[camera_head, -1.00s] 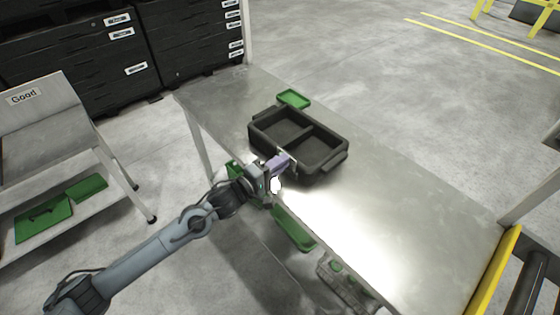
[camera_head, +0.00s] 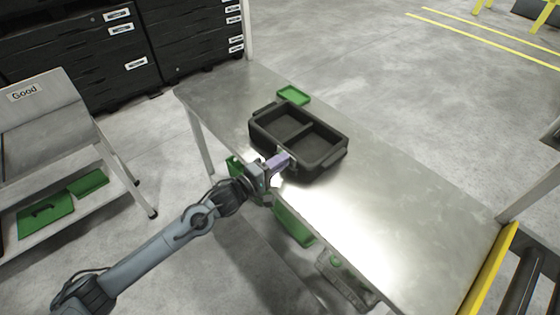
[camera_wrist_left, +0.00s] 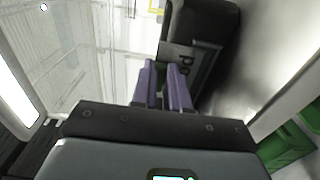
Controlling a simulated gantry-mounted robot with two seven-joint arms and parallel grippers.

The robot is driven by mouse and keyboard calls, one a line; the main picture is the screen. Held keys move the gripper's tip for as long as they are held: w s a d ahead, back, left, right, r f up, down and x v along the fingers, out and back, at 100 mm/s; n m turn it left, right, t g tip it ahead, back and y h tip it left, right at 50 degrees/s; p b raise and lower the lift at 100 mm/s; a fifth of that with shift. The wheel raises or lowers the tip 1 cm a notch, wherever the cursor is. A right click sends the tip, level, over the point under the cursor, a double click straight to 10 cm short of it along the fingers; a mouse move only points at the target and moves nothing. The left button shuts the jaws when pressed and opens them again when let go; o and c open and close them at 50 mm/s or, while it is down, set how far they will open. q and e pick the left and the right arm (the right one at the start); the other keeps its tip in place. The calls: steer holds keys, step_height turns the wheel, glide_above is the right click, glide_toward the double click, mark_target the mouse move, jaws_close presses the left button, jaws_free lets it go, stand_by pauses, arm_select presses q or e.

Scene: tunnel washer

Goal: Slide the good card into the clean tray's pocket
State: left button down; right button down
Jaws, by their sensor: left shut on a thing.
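The black two-compartment tray (camera_head: 325,165) sits on the metal table, and its dark side also shows in the wrist view (camera_wrist_left: 216,22). My left gripper (camera_head: 284,159), with purple fingers, is at the tray's near side wall, toward the table's near edge. In the left wrist view the fingers (camera_wrist_left: 163,82) are close together in front of the tray's side, shut on a thin thing. That thing is mostly hidden, so I cannot tell how it sits against the pocket. I take it to be the card. My right gripper is not in view.
A small green tray (camera_head: 293,95) lies behind the black tray on the metal table (camera_head: 390,225). The table's right part is clear. A rack with a "Good" label (camera_head: 25,92) stands at left, with green items on its lower shelf. Green items also show below the table.

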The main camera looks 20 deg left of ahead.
arm_select(q)
steer(key=shift+f, duration=0.45)
stand_by(0.5)
stand_by(0.4)
steer(key=c, duration=1.1)
jaws_free()
steer(key=shift+o, duration=0.2)
steer(key=shift+f, duration=0.15)
